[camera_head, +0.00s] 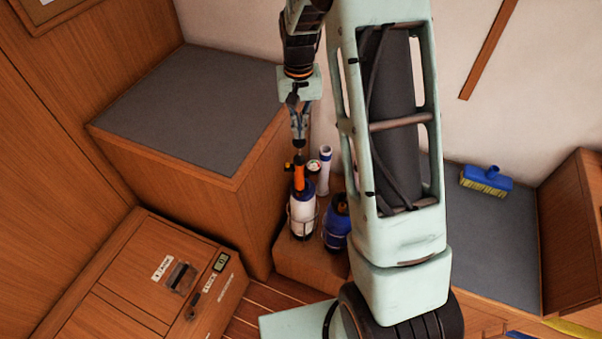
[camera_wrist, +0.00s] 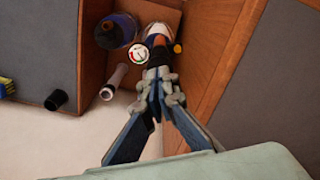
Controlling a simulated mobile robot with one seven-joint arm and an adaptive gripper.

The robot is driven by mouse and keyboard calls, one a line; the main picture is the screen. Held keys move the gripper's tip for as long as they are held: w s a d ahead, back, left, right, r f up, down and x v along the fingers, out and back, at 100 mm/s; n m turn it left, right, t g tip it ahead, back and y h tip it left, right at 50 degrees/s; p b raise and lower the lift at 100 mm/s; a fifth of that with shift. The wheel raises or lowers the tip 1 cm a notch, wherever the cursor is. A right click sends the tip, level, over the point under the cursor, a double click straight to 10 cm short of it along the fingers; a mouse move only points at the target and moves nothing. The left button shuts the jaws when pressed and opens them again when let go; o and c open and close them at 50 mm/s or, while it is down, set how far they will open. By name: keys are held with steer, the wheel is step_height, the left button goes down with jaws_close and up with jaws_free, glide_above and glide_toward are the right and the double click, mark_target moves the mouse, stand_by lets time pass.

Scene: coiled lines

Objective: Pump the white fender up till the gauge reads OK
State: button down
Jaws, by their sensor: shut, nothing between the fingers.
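The white fender (camera_head: 302,221) with dark blue ends stands upright in a low wooden bin, and its pale body also shows in the wrist view (camera_wrist: 159,31). An orange part (camera_head: 299,176) rises from its top. A small round gauge (camera_head: 314,166) sits beside it; its dial faces the wrist camera (camera_wrist: 139,54), but the reading is too small to tell. My gripper (camera_head: 299,146) is shut and empty, pointing down just above the orange part. I cannot tell whether the fingertips (camera_wrist: 158,84) touch it. The gripper hides part of the fender top in the wrist view.
A blue fender (camera_head: 336,226) stands close on the right, with a white tube (camera_head: 325,168) behind. A grey-topped bench (camera_head: 185,105) is close on the left. A wooden locker (camera_head: 150,285) is lower left. A blue brush (camera_head: 487,180) lies on the right bench.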

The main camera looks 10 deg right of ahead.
mark_target(299, 147)
steer(key=shift+s+f+b, duration=0.1)
steer(key=shift+f+b, duration=2.1)
steer(key=shift+f, duration=1.15)
steer(key=shift+r+p, duration=2.3)
steer(key=shift+r, duration=1.15)
step_height(299, 147, up, 5)
steer(key=p, duration=0.3)
